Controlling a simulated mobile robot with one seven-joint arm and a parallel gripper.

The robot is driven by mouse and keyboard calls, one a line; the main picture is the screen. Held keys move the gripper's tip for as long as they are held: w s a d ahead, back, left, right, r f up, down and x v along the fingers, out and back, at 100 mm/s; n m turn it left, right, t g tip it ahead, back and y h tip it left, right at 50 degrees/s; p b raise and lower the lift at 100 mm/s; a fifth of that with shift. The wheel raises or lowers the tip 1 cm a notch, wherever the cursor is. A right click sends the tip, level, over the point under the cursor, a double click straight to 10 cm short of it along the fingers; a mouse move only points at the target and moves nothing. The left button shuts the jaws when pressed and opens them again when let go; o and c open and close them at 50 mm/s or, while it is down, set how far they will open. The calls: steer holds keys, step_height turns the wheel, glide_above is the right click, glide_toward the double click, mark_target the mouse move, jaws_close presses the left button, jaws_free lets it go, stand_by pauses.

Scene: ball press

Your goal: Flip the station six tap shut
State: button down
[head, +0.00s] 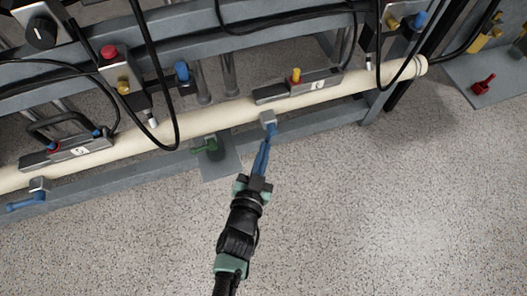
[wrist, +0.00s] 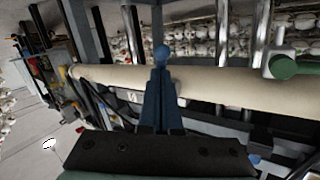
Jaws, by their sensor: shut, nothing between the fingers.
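A tap with a grey block (head: 268,117) and a blue handle (head: 271,129) sits on the cream pipe below the right-hand numbered plate (head: 317,85); the number is too small to read surely. My gripper (head: 265,142) is shut and empty, its narrow blue fingers pointing up at this tap. In the wrist view my gripper (wrist: 160,78) has the rounded blue end of the handle (wrist: 161,53) just beyond its tips. Whether they touch I cannot tell. The fingers hide part of the handle, so its angle is unclear.
The cream pipe (head: 150,139) runs along the grey frame. A green-handled tap (head: 207,146) is just left, and another blue-handled tap (head: 27,203) is far left. Black hoses (head: 173,108) hang above. A red tap (head: 484,84) is at right. The speckled floor (head: 380,220) is clear.

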steer(key=n+t+b, duration=0.1)
steer(key=d+n+b, duration=0.1)
steer(key=b, duration=0.1)
steer(key=shift+w+d+f+n+t+h, duration=0.15)
steer(key=shift+f+n+t+h, duration=0.25)
stand_by(0.4)
